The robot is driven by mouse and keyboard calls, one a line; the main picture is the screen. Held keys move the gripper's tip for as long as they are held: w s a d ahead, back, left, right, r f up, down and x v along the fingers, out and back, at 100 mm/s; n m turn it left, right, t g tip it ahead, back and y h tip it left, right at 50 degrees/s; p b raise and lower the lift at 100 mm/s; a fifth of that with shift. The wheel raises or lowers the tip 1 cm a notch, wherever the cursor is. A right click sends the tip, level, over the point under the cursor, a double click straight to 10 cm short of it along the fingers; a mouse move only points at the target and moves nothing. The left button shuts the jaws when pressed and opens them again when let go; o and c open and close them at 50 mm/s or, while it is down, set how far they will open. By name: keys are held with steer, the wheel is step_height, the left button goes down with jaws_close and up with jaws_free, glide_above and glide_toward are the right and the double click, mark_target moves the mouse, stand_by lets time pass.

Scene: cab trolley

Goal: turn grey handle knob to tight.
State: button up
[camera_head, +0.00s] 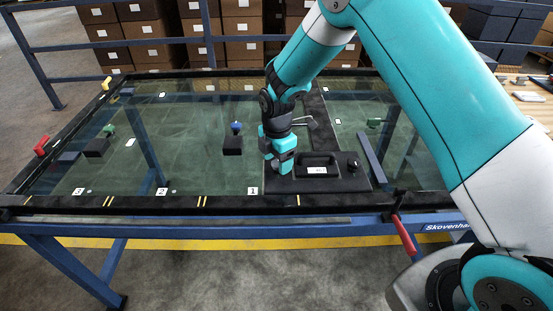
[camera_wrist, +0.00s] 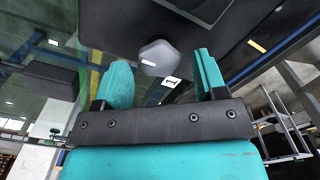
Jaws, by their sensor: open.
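The grey handle knob (camera_wrist: 158,57) shows in the wrist view as a rounded, many-sided knob just past my fingertips. It lies roughly between the two teal fingers of my gripper (camera_wrist: 163,72), which stand apart with nothing gripped. In the head view my gripper (camera_head: 279,160) points down at the left end of a black plate (camera_head: 345,184) with a black handle (camera_head: 317,168). My gripper hides most of what lies under it there, so I cannot make out the grey knob clearly. The knob's turn setting cannot be read.
A dark knob (camera_head: 353,164) sits at the plate's right end. A blue knob (camera_head: 236,128) tops a black block (camera_head: 232,146) on the glass to the left. A red lever (camera_head: 404,235) hangs at the front rail. A metal tool (camera_head: 307,122) lies behind my gripper.

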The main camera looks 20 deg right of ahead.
steer(key=shift+f, duration=0.25)
steer(key=c, duration=0.9)
